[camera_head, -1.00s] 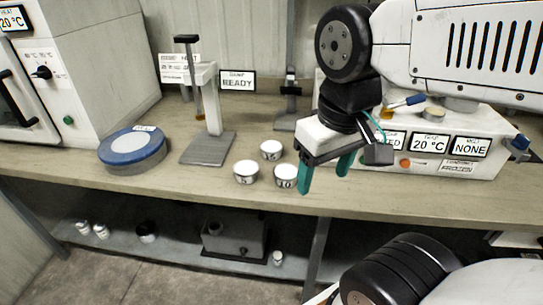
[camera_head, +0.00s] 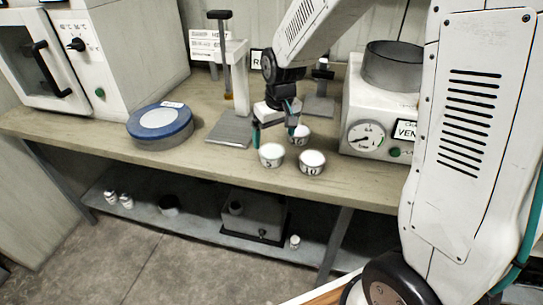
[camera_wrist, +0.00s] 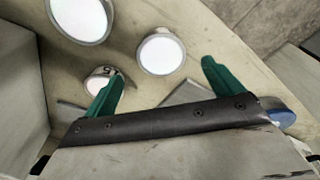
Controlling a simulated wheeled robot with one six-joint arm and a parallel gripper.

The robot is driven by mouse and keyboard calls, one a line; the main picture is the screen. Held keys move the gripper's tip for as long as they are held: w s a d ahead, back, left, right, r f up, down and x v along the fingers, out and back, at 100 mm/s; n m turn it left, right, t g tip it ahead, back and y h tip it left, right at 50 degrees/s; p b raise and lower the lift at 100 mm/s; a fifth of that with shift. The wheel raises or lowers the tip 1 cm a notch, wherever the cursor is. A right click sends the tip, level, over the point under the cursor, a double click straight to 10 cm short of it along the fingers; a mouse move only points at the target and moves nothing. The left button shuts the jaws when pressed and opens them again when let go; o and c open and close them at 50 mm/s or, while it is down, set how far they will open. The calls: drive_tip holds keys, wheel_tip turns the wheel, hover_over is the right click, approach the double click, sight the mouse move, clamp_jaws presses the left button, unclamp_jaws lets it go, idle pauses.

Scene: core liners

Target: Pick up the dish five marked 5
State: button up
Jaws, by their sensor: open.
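Three small white dishes stand close together on the bench. The dish five (camera_head: 271,155), marked 5, is the front left one; in the wrist view it appears as a bright white round top (camera_wrist: 161,52). The dish marked 10 (camera_head: 311,163) is to its right and also shows in the wrist view (camera_wrist: 80,18). The third dish (camera_head: 301,135) is behind; its label looks like 15, and it shows beside one finger in the wrist view (camera_wrist: 97,84). My gripper (camera_head: 273,138) is open and empty, just behind and above dish five, its green fingers (camera_wrist: 162,70) spread.
A blue-topped round device (camera_head: 160,125) stands to the left. A stand with a grey base (camera_head: 230,130) is behind left. A white gauge box (camera_head: 378,130) is close on the right. The bench front edge is just before the dishes.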

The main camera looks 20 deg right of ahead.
sight(272, 151)
drive_tip(key=f, duration=0.2)
drive_tip(key=w+f, duration=0.1)
drive_tip(key=f, duration=0.4)
drive_tip(key=shift+w+a+f, duration=0.15)
drive_tip(key=shift+w+f, duration=0.05)
drive_tip(key=shift+f, duration=0.2)
drive_tip(key=c, duration=1.1)
